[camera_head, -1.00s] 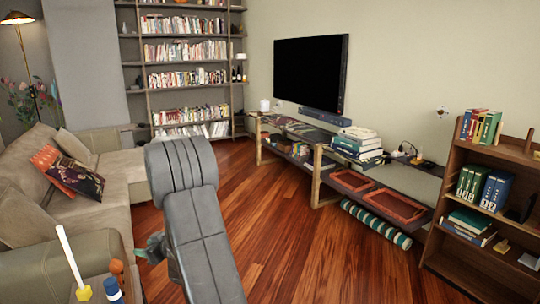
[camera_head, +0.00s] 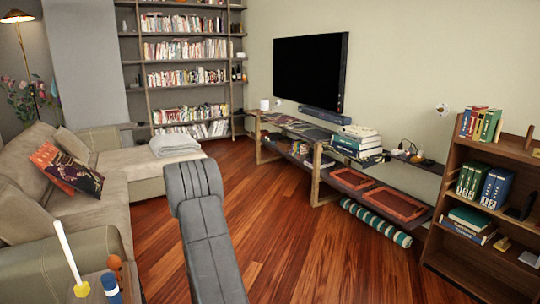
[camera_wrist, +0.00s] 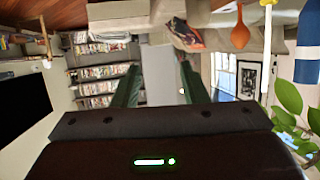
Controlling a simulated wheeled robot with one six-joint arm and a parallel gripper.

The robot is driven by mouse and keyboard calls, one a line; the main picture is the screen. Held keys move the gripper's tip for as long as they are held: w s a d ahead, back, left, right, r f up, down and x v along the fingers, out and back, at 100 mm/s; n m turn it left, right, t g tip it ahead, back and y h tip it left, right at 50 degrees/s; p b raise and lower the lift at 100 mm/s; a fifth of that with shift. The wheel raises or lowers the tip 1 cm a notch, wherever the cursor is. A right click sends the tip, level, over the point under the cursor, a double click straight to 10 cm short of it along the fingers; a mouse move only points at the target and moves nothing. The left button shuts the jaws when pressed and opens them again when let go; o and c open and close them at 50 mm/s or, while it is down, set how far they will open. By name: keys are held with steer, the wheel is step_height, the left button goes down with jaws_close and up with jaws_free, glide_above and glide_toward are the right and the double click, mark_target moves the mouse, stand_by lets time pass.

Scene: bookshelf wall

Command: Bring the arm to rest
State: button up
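My gripper (camera_wrist: 161,85) shows in the wrist view, with its two dark green fingers standing well apart. Nothing is held between them, and the room shows through the gap. The wrist picture is upside down, with floor at the top. In the head view my grey arm link rises from the bottom centre, in front of the wooden floor. My gripper itself is hidden in the head view.
At the lower left stand a white stick (camera_head: 68,250) with a yellow base, an orange-brown utensil (camera_head: 115,266) and a blue item (camera_head: 111,286). A beige sofa (camera_head: 60,243) is left, a low shelf (camera_head: 335,178) and bookcase (camera_head: 470,228) right. Leaves (camera_wrist: 288,105) hang near my wrist. Floor between is clear.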

steer(key=d+f+m+t+h, duration=0.1)
steer(key=d+f+m+h, duration=0.1)
steer(key=d+f, duration=0.2)
steer(key=d, duration=0.2)
steer(key=shift+s+d+f+t+b, duration=0.3)
steer(key=shift+s+d, duration=0.05)
steer(key=shift+r, duration=0.1)
